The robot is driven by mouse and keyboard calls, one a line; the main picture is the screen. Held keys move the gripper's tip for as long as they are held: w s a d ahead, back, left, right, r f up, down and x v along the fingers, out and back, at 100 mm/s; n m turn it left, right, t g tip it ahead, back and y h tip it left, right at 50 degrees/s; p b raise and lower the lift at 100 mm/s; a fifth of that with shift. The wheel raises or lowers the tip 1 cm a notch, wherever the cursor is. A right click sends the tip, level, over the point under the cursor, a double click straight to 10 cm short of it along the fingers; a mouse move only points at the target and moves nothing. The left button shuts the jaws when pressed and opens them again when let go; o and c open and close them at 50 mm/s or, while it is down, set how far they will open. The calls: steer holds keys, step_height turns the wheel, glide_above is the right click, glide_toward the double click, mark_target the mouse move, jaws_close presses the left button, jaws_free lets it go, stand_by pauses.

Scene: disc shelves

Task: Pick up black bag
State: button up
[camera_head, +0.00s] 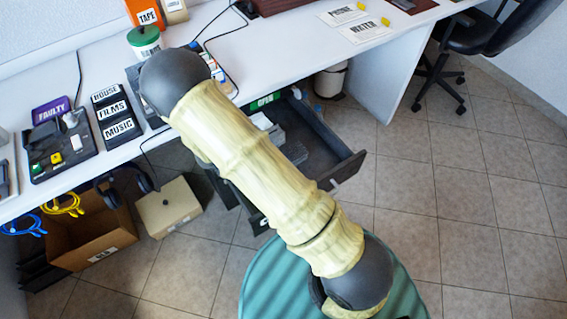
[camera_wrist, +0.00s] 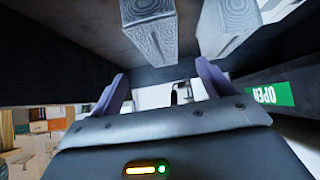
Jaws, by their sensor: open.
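I cannot make out a black bag in either view. My gripper (camera_wrist: 166,88) shows in the wrist view with its two purple-grey fingers apart. No object is visibly held between them. A small dark upright shape (camera_wrist: 175,95) shows beyond the fingers, too small to identify. In the head view my arm crosses the middle of the picture, and my gripper is hidden. An open dark drawer (camera_head: 345,168) under the desk holds grey objects (camera_head: 268,127).
Two grey blocks (camera_wrist: 150,25) are close above the fingers in the wrist view. A green OPEN label (camera_wrist: 268,96) is at right. The white desk (camera_head: 290,50) holds label blocks (camera_head: 117,113). A cardboard box (camera_head: 100,237) stands on the floor.

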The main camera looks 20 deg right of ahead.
steer(key=b+x, duration=0.1)
steer(key=x, duration=0.4)
steer(key=shift+d+f, duration=0.15)
steer(key=shift+f, duration=0.05)
steer(key=b+x, duration=0.2)
steer(key=x, duration=0.3)
steer(key=shift+w+f+b, duration=0.15)
steer(key=shift+b, duration=0.15)
steer(key=c, duration=1.2)
steer(key=shift+o, duration=0.2)
steer(key=shift+r+p, duration=1.9)
steer(key=shift+r, duration=3.15)
